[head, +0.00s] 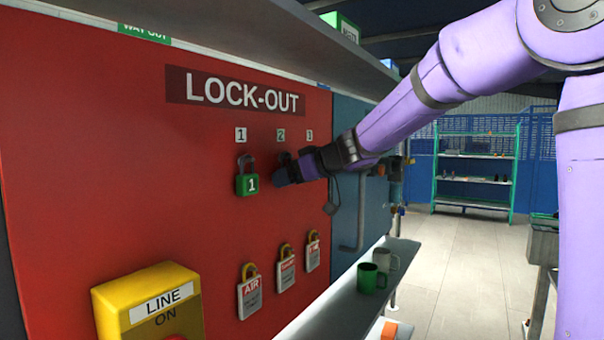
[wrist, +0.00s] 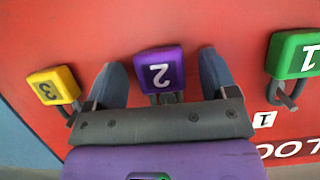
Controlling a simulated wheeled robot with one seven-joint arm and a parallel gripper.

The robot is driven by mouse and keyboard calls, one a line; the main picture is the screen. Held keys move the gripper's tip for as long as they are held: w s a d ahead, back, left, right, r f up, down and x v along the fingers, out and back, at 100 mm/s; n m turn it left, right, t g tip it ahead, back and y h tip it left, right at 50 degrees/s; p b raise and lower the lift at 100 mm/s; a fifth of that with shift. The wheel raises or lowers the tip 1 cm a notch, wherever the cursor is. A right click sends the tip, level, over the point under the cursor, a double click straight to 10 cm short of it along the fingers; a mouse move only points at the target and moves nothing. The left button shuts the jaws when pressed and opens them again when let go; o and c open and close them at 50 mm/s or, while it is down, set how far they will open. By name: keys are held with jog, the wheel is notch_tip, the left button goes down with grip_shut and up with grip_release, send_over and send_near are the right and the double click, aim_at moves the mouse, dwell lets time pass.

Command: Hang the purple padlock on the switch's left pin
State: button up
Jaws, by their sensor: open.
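The purple padlock (wrist: 160,70), marked 2, hangs on the red lock-out board under its number 2 label. In the wrist view it is between the two open fingers of my gripper (wrist: 160,76), with a gap on each side. In the head view my gripper (head: 286,173) is at the board and hides most of the padlock. A yellow box (head: 172,284) marked LINE ON, perhaps the switch, is at the lower left of the head view; its lower part is cut off. I cannot make out a left pin.
A green padlock (head: 247,183) hangs to the left and a yellow padlock (wrist: 53,87) marked 3 on the other side, close to a finger. A shelf (head: 335,310) with mugs (head: 372,278) juts out below; another shelf is overhead.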

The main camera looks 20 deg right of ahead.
jog(key=shift+w+a, duration=0.1)
jog(key=c, duration=1)
jog(key=shift+c, duration=0.2)
jog(key=shift+r, duration=0.5)
jog(key=s+d, duration=0.4)
jog(key=s, duration=0.1)
jog(key=shift+s, duration=0.35)
dwell(0.7)
dwell(0.3)
